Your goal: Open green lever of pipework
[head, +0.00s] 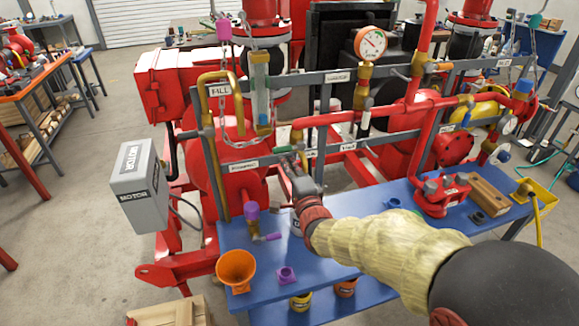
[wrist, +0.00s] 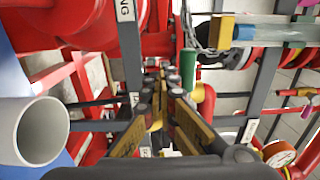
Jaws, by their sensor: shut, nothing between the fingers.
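The green lever (wrist: 188,68) shows in the wrist view as a short green cylinder just right of my fingertips. A yellow fitting (wrist: 205,101) is close below it. In the head view a small green part, seemingly the same lever (head: 283,149), shows at the tip of my gripper (head: 288,160), in front of the grey frame and red pipework. My gripper (wrist: 161,76) is shut and empty, its fingers meeting beside the lever. Whether they touch it I cannot tell. The gripper partly hides the pipe behind it.
Grey frame bars (head: 350,75) and a hanging chain (head: 222,125) surround the spot. A pressure gauge (head: 371,42) is up right. The blue bench (head: 345,283) below carries an orange funnel (head: 236,268). A grey motor box (head: 138,187) stands left.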

